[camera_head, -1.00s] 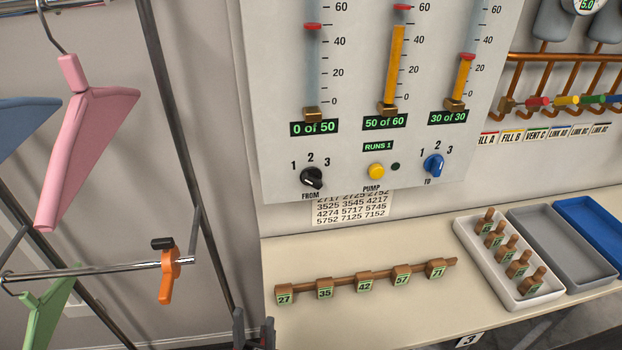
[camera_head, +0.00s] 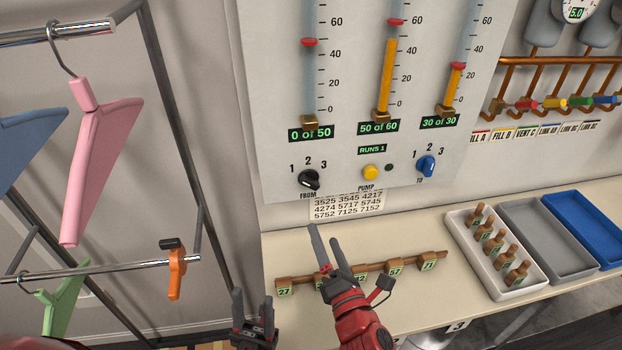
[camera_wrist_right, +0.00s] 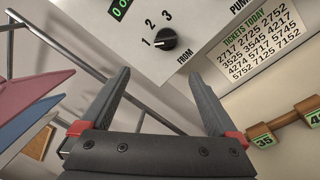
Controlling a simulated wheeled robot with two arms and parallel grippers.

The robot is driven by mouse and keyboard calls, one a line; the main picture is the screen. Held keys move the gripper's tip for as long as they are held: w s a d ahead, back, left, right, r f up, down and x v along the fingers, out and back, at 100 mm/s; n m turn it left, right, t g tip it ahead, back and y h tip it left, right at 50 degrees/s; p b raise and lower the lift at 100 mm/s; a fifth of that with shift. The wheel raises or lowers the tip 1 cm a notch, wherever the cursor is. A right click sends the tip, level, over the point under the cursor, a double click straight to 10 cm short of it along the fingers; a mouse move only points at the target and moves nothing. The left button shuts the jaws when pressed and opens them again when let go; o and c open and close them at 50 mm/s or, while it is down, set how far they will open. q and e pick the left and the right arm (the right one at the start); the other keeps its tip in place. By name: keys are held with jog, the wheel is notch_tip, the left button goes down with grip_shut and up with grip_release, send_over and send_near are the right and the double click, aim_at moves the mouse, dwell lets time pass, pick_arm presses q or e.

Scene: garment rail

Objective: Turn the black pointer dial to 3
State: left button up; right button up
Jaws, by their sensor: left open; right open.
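The black pointer dial (camera_head: 308,180) is on the wall panel above the word FROM, with 1, 2 and 3 around its top. My left gripper (camera_head: 253,300) is open and empty at the bottom, left of the shelf.
A blue dial (camera_head: 426,166) marked TO and a yellow pump button (camera_head: 370,172) sit to the right. A wooden rail with numbered blocks (camera_head: 395,271) lies on the shelf. Trays (camera_head: 540,240) stand at right. A garment rail (camera_head: 90,270) with hangers is at left.

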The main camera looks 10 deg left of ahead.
jog(key=r+n+h, duration=0.1)
jog(key=h, duration=0.1)
send_near(311, 186)
jog(key=shift+n, duration=0.3)
jog(key=x, duration=0.8)
jog(key=shift+w+r, duration=0.15)
jog(key=shift+w, duration=0.15)
jog(key=shift+w+a+p, duration=0.35)
jog(key=shift+w+a, duration=0.05)
jog(key=shift+w, duration=0.25)
jog(key=c, duration=1.4)
jog(key=shift+o, duration=0.2)
